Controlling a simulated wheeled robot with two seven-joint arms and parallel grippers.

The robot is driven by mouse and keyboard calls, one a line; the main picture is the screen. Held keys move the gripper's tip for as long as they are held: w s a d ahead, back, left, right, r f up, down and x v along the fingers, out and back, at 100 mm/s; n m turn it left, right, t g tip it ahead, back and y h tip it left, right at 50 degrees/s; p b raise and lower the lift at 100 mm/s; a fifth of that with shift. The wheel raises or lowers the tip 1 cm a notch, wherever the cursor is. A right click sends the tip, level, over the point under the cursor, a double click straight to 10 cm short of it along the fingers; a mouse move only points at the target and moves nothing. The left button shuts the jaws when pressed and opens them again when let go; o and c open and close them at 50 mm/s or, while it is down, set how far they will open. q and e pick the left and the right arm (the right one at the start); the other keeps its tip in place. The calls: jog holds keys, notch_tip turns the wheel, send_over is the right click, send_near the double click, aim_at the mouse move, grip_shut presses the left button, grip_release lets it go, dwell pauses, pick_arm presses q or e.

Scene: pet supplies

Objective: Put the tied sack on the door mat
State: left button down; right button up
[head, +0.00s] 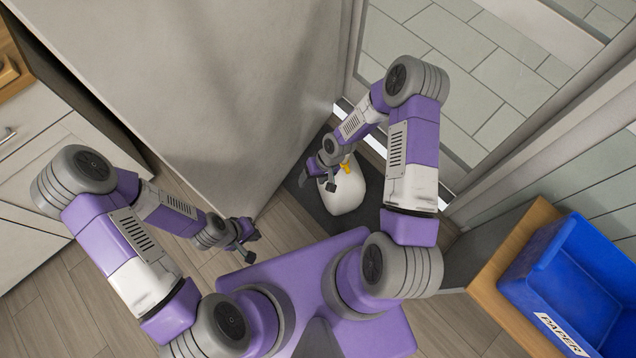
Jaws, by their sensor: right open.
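The tied sack (346,194) is white with a yellow tie at its top. It stands upright on the dark door mat (313,201), in front of the glass door. My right gripper (329,183) is open, just above and to the left of the sack's tie; I cannot tell whether it touches the sack. My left gripper (250,243) is over the wooden floor, left of the mat, with nothing visible in it; its jaw opening is too small to make out. Part of the mat is hidden by the sack and my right arm.
A tall grey panel (215,90) stands to the left of the mat. A blue bin labelled PAPER (570,285) sits on a wooden-topped unit (500,262) at the right. White drawers (35,150) are at the far left. The wooden floor (195,263) near my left gripper is clear.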

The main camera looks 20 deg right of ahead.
jog(key=s+a+r+m, duration=0.2)
jog(key=s+a, duration=0.1)
jog(key=s, duration=0.8)
jog(key=shift+s+a+r+t, duration=0.2)
jog(key=shift+s+r+t, duration=0.1)
jog(key=shift+s+r, duration=0.1)
jog(key=shift+r+p, duration=0.6)
